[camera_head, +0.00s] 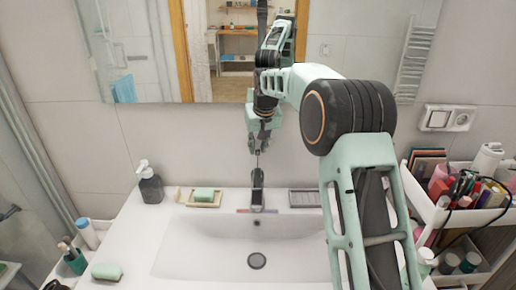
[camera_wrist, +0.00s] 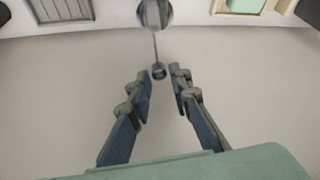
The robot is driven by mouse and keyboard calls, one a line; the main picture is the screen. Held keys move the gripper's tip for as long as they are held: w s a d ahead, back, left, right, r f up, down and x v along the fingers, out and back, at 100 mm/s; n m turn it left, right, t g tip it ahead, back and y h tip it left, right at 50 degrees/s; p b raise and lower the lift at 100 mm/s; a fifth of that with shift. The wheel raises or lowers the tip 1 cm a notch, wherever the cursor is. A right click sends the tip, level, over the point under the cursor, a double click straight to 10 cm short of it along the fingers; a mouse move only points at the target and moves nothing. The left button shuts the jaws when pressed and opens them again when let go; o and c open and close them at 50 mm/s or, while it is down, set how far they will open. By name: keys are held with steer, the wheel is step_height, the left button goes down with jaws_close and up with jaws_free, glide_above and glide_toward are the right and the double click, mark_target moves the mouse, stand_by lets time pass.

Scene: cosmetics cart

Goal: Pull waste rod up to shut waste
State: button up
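The waste rod is a thin dark rod behind the faucet (camera_head: 257,189), rising to a small dark knob. In the wrist view the rod (camera_wrist: 156,48) runs from the round faucet top (camera_wrist: 154,13) to the knob (camera_wrist: 158,71). My gripper (camera_head: 259,148) hangs above the faucet near the wall. In the wrist view my gripper (camera_wrist: 161,78) is open, its blue-padded fingers on either side of the knob, which sits at the gap between the tips. The drain (camera_head: 257,261) is at the bottom of the basin.
The white sink (camera_head: 190,240) lies below. A soap dish (camera_head: 182,198) and dark dispenser (camera_head: 151,186) stand left of the faucet; a grey tray (camera_head: 305,198) is to its right. A crowded cosmetics cart (camera_head: 425,207) stands at the right. The wall and mirror are close behind.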

steer(key=shift+o, duration=1.1)
steer(key=shift+f, duration=0.1)
steer(key=v, duration=1.2)
